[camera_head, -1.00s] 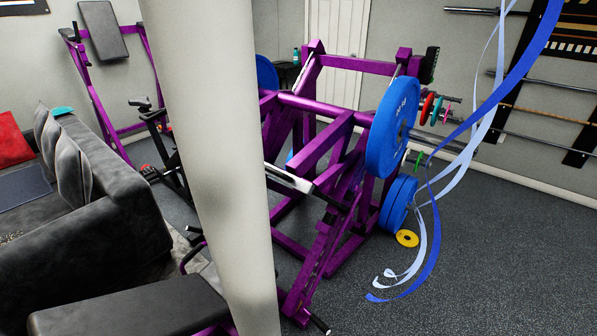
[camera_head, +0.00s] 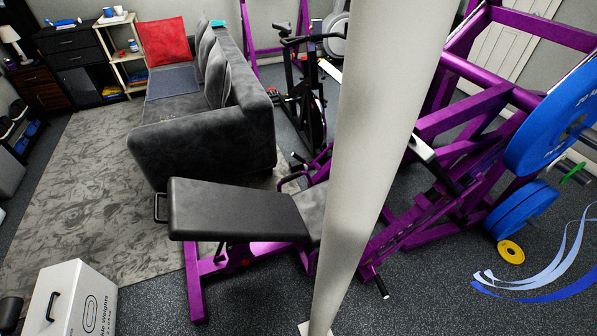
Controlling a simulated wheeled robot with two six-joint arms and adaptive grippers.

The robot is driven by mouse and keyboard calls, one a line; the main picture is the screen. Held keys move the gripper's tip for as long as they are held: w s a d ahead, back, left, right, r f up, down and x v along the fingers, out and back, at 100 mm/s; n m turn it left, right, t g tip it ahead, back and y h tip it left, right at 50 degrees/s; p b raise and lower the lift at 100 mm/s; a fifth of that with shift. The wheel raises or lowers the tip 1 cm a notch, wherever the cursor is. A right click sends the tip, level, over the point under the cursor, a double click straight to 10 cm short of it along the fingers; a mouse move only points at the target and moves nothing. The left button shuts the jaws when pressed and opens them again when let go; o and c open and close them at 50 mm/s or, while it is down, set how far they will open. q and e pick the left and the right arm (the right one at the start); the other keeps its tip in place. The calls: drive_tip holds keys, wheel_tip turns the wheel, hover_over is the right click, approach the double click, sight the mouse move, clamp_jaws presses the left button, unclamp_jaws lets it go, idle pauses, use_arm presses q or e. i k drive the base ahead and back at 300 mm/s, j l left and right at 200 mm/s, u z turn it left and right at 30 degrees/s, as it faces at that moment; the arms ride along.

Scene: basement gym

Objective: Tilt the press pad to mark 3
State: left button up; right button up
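A purple leg press machine (camera_head: 450,120) stands on the right behind a pale pillar. Its long black back pad (camera_head: 238,210) extends to the left of the pillar and lies low, nearly flat. A shorter black seat pad (camera_head: 312,210) meets it and is partly hidden by the pillar. I cannot make out any numbered marks on the machine. Neither of my grippers shows in the head view.
The pale pillar (camera_head: 372,150) blocks the middle. A grey sofa (camera_head: 225,140) stands behind the pad, on a grey rug (camera_head: 80,190). A white weights box (camera_head: 72,295) is at bottom left. Blue plates (camera_head: 520,210) and a yellow plate (camera_head: 511,252) are at right. Floor before the pad looks clear.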

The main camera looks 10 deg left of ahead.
sight(198, 210)
drive_tip(key=u, duration=0.95)
